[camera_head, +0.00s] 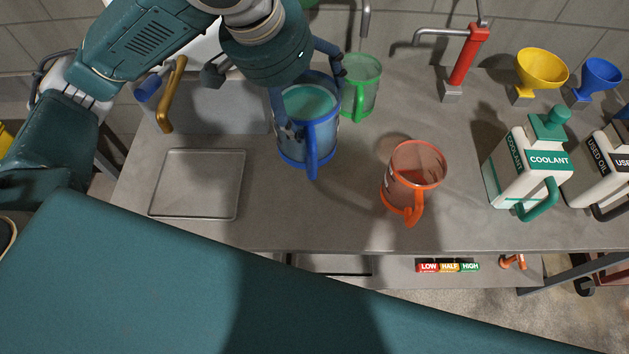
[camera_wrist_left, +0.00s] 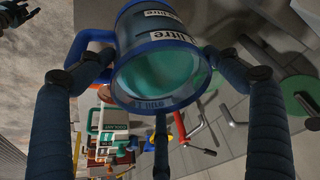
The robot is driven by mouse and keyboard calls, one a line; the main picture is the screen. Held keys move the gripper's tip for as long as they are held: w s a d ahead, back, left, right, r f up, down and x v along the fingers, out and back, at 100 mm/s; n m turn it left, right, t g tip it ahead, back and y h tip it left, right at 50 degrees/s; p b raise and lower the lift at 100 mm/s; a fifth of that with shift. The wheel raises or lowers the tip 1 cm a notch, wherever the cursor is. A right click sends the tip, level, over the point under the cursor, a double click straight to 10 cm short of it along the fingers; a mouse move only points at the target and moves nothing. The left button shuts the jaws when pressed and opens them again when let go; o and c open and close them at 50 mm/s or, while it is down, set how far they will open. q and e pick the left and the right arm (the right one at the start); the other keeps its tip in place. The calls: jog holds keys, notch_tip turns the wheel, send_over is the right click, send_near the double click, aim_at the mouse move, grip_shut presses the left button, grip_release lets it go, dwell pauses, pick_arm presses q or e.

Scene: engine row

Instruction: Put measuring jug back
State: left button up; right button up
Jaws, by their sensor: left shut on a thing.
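My left gripper (camera_head: 308,92) is shut on a blue measuring jug (camera_head: 311,147), with its fingers around the jug's sides. The jug is see-through with a blue rim and handle, and looks teal inside; its handle points to the front in the head view. In the left wrist view the jug (camera_wrist_left: 160,40) shows a litre label, between the fingers. I cannot tell whether its base touches the counter. A green jug (camera_head: 362,86) stands just right of it, and an orange jug (camera_head: 416,165) stands further right. A dark hand-like part, possibly my right gripper (camera_wrist_left: 17,14), shows at the wrist view's corner.
The grey counter (camera_head: 300,225) has a sink (camera_head: 225,108) and a shallow metal tray (camera_head: 198,184) at left. A coolant can (camera_head: 528,165), a used oil can (camera_head: 603,165), a red tap (camera_head: 467,58) and yellow (camera_head: 541,70) and blue (camera_head: 598,76) funnels stand at right. The front middle is clear.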

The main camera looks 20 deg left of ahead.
pick_arm(q)
jog(key=shift+m+h, duration=0.3)
jog(key=shift+m, duration=0.5)
jog(key=f, duration=0.8)
jog(key=f+p, duration=0.1)
jog(key=f, duration=0.2)
jog(key=shift+s+d+f, duration=0.3)
jog(key=shift+d+f, duration=0.05)
jog(key=shift+f, duration=0.05)
notch_tip(320, 180, down, 5)
jog(key=o, duration=1.6)
jog(key=shift+f, duration=0.15)
jog(key=shift+o, duration=0.7)
jog(key=shift+s, duration=0.1)
pick_arm(e)
jog(key=shift+s+a+r, duration=0.7)
jog(key=shift+a+r, duration=0.3)
jog(key=shift+d, duration=0.1)
